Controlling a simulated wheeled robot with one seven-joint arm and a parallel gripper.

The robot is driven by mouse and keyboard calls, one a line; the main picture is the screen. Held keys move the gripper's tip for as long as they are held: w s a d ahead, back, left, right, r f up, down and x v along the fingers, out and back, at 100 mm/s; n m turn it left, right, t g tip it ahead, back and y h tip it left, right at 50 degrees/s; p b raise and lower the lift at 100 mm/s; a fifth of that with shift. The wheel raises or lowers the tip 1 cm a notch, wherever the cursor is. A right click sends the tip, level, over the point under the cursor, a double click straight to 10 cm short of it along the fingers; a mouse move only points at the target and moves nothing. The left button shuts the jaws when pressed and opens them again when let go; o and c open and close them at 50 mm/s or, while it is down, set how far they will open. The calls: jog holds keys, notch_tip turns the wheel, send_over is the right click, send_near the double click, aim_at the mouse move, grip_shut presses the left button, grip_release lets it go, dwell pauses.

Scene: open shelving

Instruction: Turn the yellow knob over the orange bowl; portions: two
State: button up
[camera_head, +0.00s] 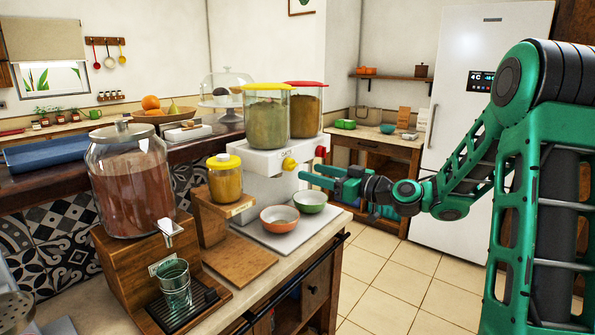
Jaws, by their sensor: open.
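The yellow knob (289,164) is on the front of a white dispenser (262,163), below a clear container with a yellow lid (267,114). The orange bowl (279,219) stands on a pale tray below this knob; I cannot make out its contents. A red knob (321,151) is to the right, with a green-rimmed bowl (310,201) below it. My gripper (308,172) is open and empty. Its fingers point left, just right of the yellow knob in the picture, apart from it as far as I can tell.
A red-lidded container (306,110) stands on the dispenser. A yellow-lidded jar (225,179) on a wooden stand is to the left. A large brown-filled jar (132,185) and a glass (174,285) stand nearer. Open tiled floor (385,285) lies right of the counter.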

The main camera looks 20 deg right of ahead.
aim_at(291, 165)
jog(key=x, duration=0.7)
